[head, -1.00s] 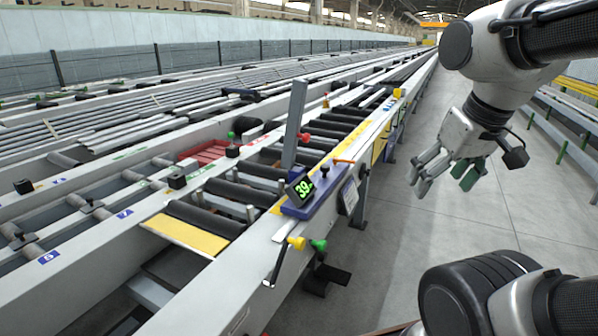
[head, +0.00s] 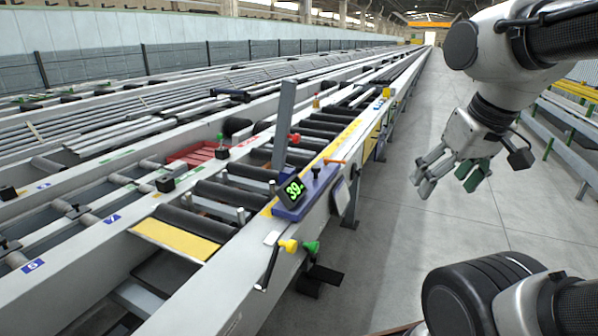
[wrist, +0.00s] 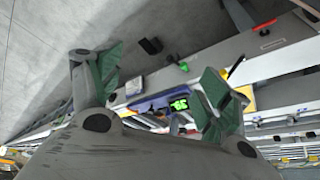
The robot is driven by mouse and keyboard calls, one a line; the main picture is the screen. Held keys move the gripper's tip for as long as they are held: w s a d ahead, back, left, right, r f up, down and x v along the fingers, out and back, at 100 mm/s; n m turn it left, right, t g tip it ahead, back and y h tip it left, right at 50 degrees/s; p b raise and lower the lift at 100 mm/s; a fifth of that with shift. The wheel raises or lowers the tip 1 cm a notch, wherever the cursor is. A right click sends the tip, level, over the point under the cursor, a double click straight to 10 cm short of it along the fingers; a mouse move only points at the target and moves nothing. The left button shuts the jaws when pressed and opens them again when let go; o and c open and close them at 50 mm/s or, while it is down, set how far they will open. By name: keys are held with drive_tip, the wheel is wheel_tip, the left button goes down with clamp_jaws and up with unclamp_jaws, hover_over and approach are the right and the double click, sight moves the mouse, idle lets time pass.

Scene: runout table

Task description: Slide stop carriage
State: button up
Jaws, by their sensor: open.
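The stop carriage is a blue-purple block (head: 306,196) on the near rail of the runout table, with a green-digit display (head: 293,190) reading about 39. A tall grey upright plate (head: 284,124) stands beside it, over the rollers. An orange lever (head: 334,161) and a dark knob are on its top. My gripper (head: 449,178) hangs open and empty over the floor aisle, right of the carriage and apart from it. In the wrist view the carriage (wrist: 150,103) and its display (wrist: 179,105) show between the open green-padded fingers (wrist: 160,88).
A yellow knob (head: 288,245) and green knob (head: 311,247) stick out from the table's near side. A dark pedal-like part (head: 325,275) is below them. Black rollers (head: 195,221) lie left of the carriage. The grey floor aisle (head: 440,235) is clear around my gripper.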

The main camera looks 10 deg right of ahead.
drive_tip(key=shift+f, duration=0.15)
drive_tip(key=c, duration=0.3)
drive_tip(key=shift+w+a+f+g, duration=0.1)
drive_tip(key=shift+w+f+g, duration=0.3)
drive_tip(key=shift+f, duration=0.25)
drive_tip(key=shift+w+a+f+g, duration=0.1)
drive_tip(key=shift+w+f+g, duration=0.3)
drive_tip(key=shift+f, duration=0.2)
drive_tip(key=shift+c, duration=0.3)
drive_tip(key=n+t, duration=0.1)
drive_tip(key=t, duration=0.1)
approach(316, 167)
drive_tip(key=f, duration=0.1)
drive_tip(key=shift+y, duration=0.3)
drive_tip(key=x, duration=0.7)
drive_tip(key=shift+w+d+f, duration=0.15)
drive_tip(key=shift+w+d, duration=0.1)
drive_tip(key=shift+w, duration=0.15)
drive_tip(key=shift+w+f, duration=0.15)
drive_tip(key=shift+f, duration=0.15)
clamp_jaws()
